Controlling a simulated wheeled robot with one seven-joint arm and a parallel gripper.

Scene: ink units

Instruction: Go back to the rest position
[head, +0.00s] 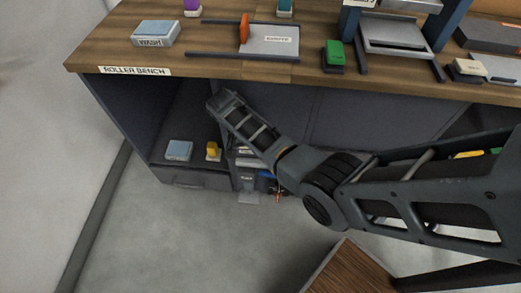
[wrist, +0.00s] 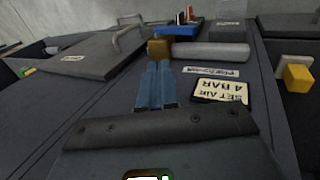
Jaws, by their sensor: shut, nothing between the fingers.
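My gripper (wrist: 159,66) shows in the wrist view with its two blue-grey fingers together and nothing between them. Its fingers point toward a brown block (wrist: 159,48) and a grey cylinder (wrist: 210,51), but I cannot tell whether they touch anything. In the head view my arm reaches from the right edge to the front of the roller bench (head: 92,86), below its top. The fingertips cannot be made out there.
A sign reading "SET AIR 4 BAR" (wrist: 221,90) and a yellow block (wrist: 298,77) are right of the fingers. A handled panel (wrist: 85,53) is left. Open floor (head: 130,240) lies front left.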

